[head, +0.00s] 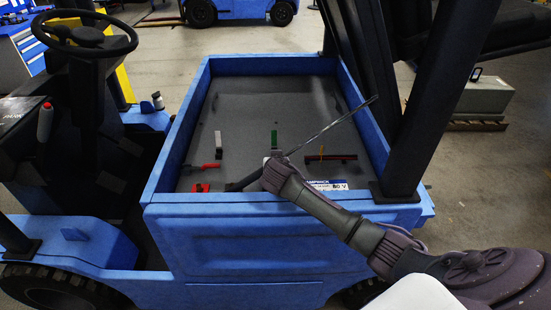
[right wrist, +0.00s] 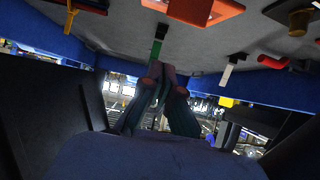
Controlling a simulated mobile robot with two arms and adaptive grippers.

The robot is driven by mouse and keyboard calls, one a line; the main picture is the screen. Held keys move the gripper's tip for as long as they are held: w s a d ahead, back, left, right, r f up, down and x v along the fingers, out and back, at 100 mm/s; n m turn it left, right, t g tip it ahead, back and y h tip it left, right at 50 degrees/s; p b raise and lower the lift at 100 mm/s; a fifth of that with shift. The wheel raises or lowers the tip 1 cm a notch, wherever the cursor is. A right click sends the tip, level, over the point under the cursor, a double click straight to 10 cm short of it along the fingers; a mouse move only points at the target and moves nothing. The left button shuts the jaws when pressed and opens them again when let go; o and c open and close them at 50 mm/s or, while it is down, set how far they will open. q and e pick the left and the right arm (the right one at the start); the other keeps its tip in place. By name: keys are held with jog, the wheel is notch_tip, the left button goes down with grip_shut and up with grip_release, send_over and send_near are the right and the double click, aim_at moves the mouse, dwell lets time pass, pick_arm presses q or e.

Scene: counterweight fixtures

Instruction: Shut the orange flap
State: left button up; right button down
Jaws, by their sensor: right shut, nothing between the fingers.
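A thin orange upright piece (head: 322,153), which looks like the flap, stands at a dark red bar (head: 342,157) on the right of the grey bay floor. In the right wrist view a yellow-orange strip (right wrist: 71,18) at the upper left seems to be the same piece. My right gripper (head: 272,160) reaches over the bay's near wall, left of the orange piece and apart from it. In the right wrist view its fingers (right wrist: 155,72) are together and empty, close to a green upright piece (right wrist: 157,47); contact cannot be told. My left gripper is out of view.
Left in the bay are a white upright piece (head: 218,140), a red cylinder (head: 212,166) and a red plate (head: 200,187). A dark slanted rod (head: 335,124) crosses near my right gripper. Blue walls (head: 165,150) surround the bay; its far floor is clear. A black mast post (head: 435,105) stands right.

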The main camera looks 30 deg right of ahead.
jog(key=shift+s+a+f, duration=0.15)
jog(key=shift+s, duration=0.05)
dwell(0.6)
